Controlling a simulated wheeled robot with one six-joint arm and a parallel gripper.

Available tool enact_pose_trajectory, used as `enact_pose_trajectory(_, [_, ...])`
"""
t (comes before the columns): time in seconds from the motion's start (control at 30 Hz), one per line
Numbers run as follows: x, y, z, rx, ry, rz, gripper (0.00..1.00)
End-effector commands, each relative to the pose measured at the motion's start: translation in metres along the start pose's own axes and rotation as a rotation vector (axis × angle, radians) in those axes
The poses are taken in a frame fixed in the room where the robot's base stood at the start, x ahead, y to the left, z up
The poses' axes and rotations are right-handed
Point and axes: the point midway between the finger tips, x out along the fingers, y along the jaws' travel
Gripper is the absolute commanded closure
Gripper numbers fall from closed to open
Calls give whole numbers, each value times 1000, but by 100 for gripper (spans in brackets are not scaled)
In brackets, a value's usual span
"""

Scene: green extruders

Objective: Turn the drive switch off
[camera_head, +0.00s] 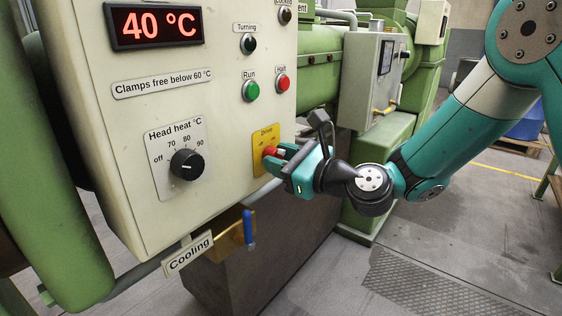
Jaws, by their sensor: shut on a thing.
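The drive switch is a red knob (270,152) on a yellow plate (258,170) labelled "Drive", low on the right side of the cream control panel (215,130). The fingers hide part of the knob and the lower right of the plate. I cannot tell exactly which way the knob points.
A heat dial (187,164), a green Run button (251,90) and a red Halt button (283,83) share the panel. The display (155,26) reads 40 °C. Below hangs a blue-handled valve (249,229) by the Cooling sign (188,254). Open floor lies right.

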Motion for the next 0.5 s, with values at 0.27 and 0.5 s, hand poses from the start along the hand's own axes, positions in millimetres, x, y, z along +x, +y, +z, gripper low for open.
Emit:
enact_pose_trajectory(0.27, [0, 1, -2, -264, -1, 2, 89])
enact_pose_trajectory(0.5, [0, 1, -2, -492, -1, 3, 89])
